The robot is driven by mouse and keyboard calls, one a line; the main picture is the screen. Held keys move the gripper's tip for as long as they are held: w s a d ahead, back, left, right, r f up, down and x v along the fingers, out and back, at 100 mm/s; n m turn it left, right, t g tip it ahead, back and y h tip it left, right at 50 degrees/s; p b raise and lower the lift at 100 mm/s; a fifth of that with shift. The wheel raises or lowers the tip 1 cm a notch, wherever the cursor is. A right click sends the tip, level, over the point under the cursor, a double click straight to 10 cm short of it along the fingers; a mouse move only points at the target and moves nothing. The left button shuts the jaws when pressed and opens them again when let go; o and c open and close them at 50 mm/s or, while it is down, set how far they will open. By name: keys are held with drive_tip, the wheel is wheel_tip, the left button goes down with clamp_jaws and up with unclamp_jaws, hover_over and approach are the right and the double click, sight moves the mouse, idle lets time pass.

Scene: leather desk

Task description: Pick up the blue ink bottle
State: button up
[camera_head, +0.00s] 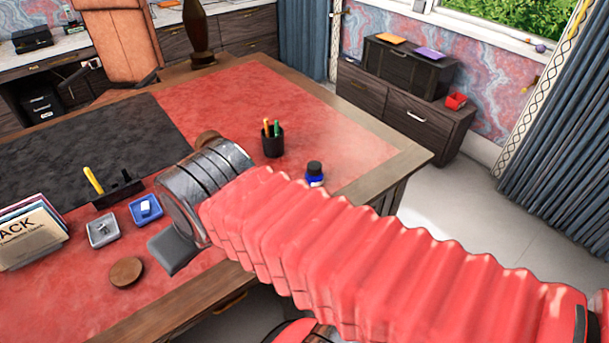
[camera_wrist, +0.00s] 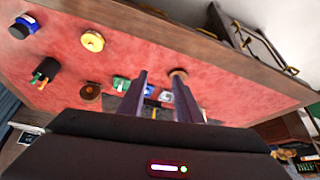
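The blue ink bottle (camera_head: 314,174) stands upright on the red leather near the desk's right edge in the head view. It has a dark cap and a blue body with a pale label; my arm passes just in front of it. In the wrist view the ink bottle (camera_wrist: 23,28) shows at the upper left, well away from my fingers. My gripper (camera_wrist: 160,76) is open, its two dark fingers apart with nothing held between them. In the head view my gripper is mostly hidden by my arm, left of the bottle.
A black pen cup (camera_head: 272,141) stands left of the bottle. A yellow ring-shaped item (camera_wrist: 92,41) lies near it in the wrist view. A blue tray (camera_head: 146,209), a grey tray (camera_head: 103,230), a round coaster (camera_head: 126,271) and a file holder (camera_head: 30,235) are farther left.

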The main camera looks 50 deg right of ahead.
sight(316, 174)
drive_tip(key=shift+d, duration=0.1)
